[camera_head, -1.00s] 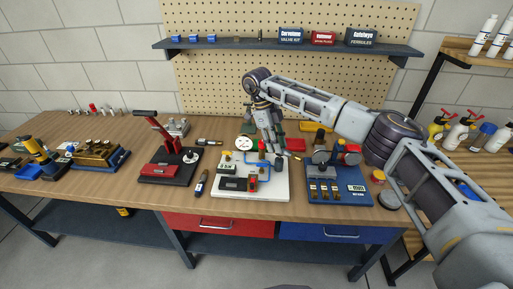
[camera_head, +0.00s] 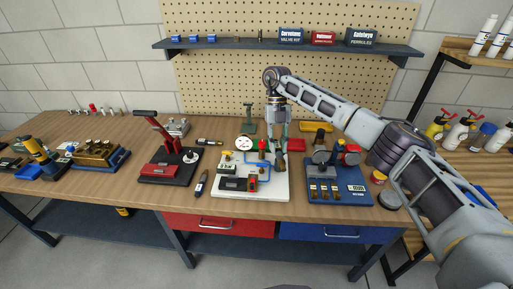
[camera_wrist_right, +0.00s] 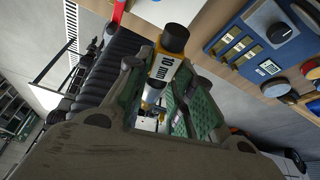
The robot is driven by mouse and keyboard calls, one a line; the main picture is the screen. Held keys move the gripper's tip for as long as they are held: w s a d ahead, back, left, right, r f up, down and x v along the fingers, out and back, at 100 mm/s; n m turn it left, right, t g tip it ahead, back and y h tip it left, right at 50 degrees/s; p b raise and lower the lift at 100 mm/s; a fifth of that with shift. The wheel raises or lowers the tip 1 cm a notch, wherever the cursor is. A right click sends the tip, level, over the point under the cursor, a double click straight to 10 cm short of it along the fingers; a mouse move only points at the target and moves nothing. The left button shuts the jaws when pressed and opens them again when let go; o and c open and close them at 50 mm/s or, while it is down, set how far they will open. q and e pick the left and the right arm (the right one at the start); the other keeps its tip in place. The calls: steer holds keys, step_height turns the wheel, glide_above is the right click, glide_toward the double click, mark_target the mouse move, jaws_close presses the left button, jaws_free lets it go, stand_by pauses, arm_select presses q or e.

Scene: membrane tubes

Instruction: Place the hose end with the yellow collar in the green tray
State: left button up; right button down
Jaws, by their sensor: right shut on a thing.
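My right gripper (camera_head: 281,158) points down at the back right corner of the white board (camera_head: 225,192). In the right wrist view, its fingers (camera_wrist_right: 160,110) are closed around a short cylinder (camera_wrist_right: 168,68) with a black end, a white "10 mm" label and yellow bands. I cannot tell for sure that it is the hose end with the yellow collar. A green surface (camera_head: 287,130), possibly the green tray, shows behind the gripper, mostly hidden. A blue tube (camera_head: 250,165) runs over the white board. My left gripper is out of view.
A blue device (camera_head: 338,190) stands at the right, a red press (camera_head: 168,165) at the left. A green stand (camera_head: 249,118) is behind. Bare wood lies along the front edge.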

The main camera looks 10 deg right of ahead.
steer(key=m, duration=0.1)
steer(key=m+y, duration=0.1)
steer(key=m, duration=0.1)
steer(key=m+y, duration=0.1)
steer(key=m, duration=0.1)
steer(key=shift+s+d+f, duration=0.1)
steer(key=shift+s+f, duration=0.1)
steer(key=shift+s, duration=0.1)
steer(key=m, duration=0.2)
steer(key=m+t, duration=0.1)
steer(key=m+y, duration=0.1)
steer(key=m, duration=0.1)
steer(key=shift+s+d+m+t, duration=0.2)
steer(key=shift+s+m+t, duration=0.1)
steer(key=shift+t, duration=0.1)
steer(key=m+t, duration=0.1)
steer(key=m, duration=0.2)
steer(key=shift+s+d+m+y, duration=0.1)
steer(key=shift+m+y, duration=0.3)
steer(key=m+t, duration=0.1)
steer(key=m, duration=0.2)
steer(key=shift+s+r+t, duration=0.1)
steer(key=shift+t, duration=0.2)
steer(key=shift+m, duration=0.5)
steer(key=shift+m+t, duration=0.4)
steer(key=shift+m, duration=0.2)
